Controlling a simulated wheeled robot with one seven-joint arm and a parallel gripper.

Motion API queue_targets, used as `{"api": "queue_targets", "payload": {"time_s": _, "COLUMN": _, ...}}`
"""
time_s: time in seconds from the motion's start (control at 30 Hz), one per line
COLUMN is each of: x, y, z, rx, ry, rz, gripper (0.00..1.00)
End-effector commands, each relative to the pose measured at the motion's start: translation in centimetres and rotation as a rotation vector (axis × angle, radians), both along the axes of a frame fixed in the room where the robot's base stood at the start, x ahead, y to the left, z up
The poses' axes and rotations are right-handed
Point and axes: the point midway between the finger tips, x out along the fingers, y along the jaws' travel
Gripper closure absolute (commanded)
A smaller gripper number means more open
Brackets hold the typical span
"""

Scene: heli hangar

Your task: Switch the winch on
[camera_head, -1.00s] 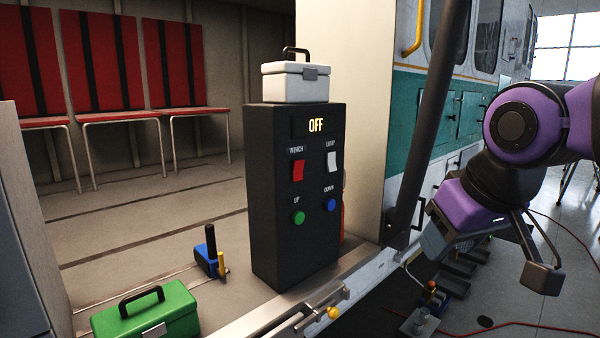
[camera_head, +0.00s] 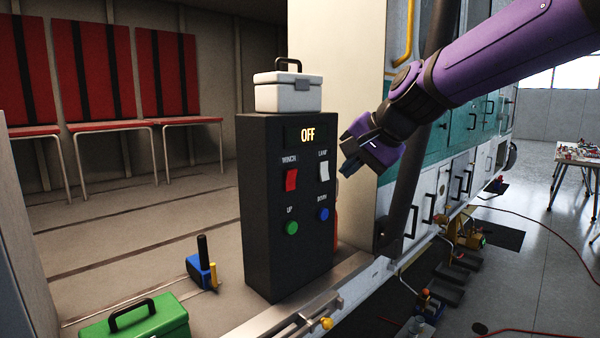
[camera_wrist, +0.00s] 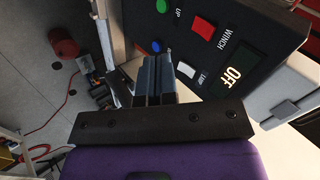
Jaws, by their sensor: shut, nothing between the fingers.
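The black control box (camera_head: 262,190) stands upright on the helicopter floor, and its display (camera_head: 307,134) reads OFF. The red winch switch (camera_head: 291,180) is at the upper left of its face, with the white lamp switch (camera_head: 324,171) to its right. Below are the green UP button (camera_head: 291,228) and the blue DOWN button (camera_head: 323,214). My gripper (camera_head: 346,170) is shut and empty, just right of the box near the lamp switch. In the wrist view the shut fingers (camera_wrist: 154,64) point toward the box, and the red winch switch (camera_wrist: 203,28) shows beyond the white lamp switch (camera_wrist: 186,69).
A white case (camera_head: 288,94) sits on top of the box. A green toolbox (camera_head: 135,322) and a blue tool (camera_head: 202,270) lie on the floor at left. A dark diagonal strut (camera_head: 408,190) stands behind my gripper. Red seats (camera_head: 110,125) line the back wall.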

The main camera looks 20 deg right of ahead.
Motion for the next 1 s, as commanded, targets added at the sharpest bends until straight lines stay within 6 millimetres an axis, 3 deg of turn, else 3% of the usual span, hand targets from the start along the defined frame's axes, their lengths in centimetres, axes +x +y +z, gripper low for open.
{"api": "queue_targets", "payload": {"time_s": 0.1, "x": 3.5, "y": -0.4, "z": 0.4, "rx": 0.107, "ry": 0.001, "rz": -0.096, "gripper": 1.00}}
{"api": "queue_targets", "payload": {"time_s": 0.3, "x": 6.9, "y": -0.8, "z": 0.8, "rx": 0.221, "ry": 0.002, "rz": -0.200, "gripper": 1.00}}
{"api": "queue_targets", "payload": {"time_s": 0.77, "x": 7.7, "y": -1.0, "z": 0.9, "rx": 0.252, "ry": 0.002, "rz": -0.229, "gripper": 1.00}}
{"api": "queue_targets", "payload": {"time_s": 1.0, "x": 8.9, "y": -0.3, "z": -0.3, "rx": 0.251, "ry": 0.005, "rz": -0.227, "gripper": 1.00}}
